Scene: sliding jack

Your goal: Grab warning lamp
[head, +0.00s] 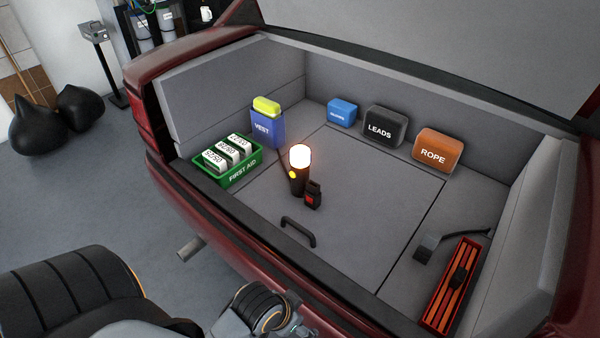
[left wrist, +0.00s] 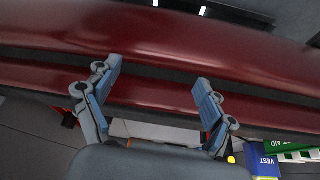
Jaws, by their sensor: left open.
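The warning lamp (head: 298,180) stands upright on the grey trunk floor in the head view, with a black body, a yellow button and a glowing top. A small black object with a red patch (head: 313,195) stands close at its right. My left arm comes in low from the left in the head view, outside the trunk, in front of the rear edge; its gripper is mostly cut off there. In the left wrist view my left gripper (left wrist: 156,70) is open and empty, facing the red car body (left wrist: 160,40). My right gripper is not in view.
A green first aid crate (head: 228,180) and a blue vest box (head: 266,130) stand left of the lamp. Leads (head: 384,127) and rope (head: 438,148) bags line the back. An orange-red tray (head: 437,318) lies at right. A black handle (head: 298,232) sits near the trunk's front edge.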

